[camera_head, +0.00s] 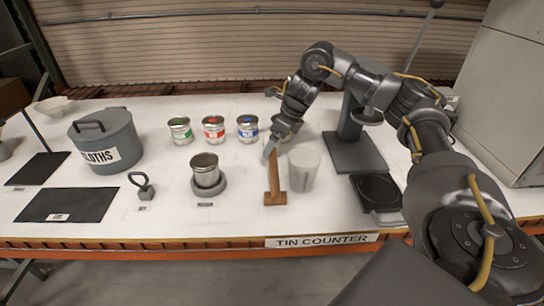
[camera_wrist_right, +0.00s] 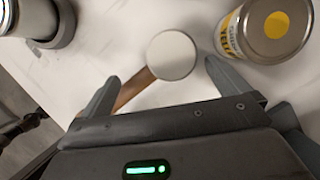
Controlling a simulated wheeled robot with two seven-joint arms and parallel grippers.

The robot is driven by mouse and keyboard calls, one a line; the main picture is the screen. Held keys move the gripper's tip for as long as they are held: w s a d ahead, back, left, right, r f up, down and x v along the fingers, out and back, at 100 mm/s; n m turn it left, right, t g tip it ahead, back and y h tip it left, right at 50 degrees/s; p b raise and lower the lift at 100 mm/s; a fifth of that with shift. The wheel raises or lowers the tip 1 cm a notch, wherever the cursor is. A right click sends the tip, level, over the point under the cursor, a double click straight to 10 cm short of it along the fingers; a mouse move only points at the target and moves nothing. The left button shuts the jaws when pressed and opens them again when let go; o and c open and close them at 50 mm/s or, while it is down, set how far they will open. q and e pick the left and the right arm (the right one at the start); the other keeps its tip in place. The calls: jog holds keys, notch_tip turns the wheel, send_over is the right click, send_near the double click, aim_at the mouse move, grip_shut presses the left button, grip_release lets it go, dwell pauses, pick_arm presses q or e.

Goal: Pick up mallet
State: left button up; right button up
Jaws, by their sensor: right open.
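The mallet's brown wooden handle (camera_head: 274,178) shows in the head view, rising from a small wooden block at the table's front; its far end is hidden by my right gripper (camera_head: 271,146). In the right wrist view a round, pale grey disc (camera_wrist_right: 172,55), seemingly the mallet's head, sits at the end of the wooden handle (camera_wrist_right: 133,90). My right gripper is open, its fingers on either side of the disc and handle; I cannot tell whether they touch. My left gripper is not in view.
A whitish cup (camera_head: 303,170) stands close right of the mallet. A metal tin (camera_head: 206,170) stands left. Three labelled cans, including the blue one (camera_head: 248,129), stand behind; a yellow-labelled can (camera_wrist_right: 270,30) is near the right finger. A black tray (camera_head: 377,190) lies right.

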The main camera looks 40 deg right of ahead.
jog(key=shift+f, duration=0.4)
jog(key=x, duration=0.2)
jog(key=b+x, duration=0.1)
jog(key=x, duration=0.1)
jog(key=shift+w+f, duration=0.3)
jog(key=shift+w, duration=0.05)
jog(key=shift+s+r, duration=0.1)
jog(key=c, duration=1.7)
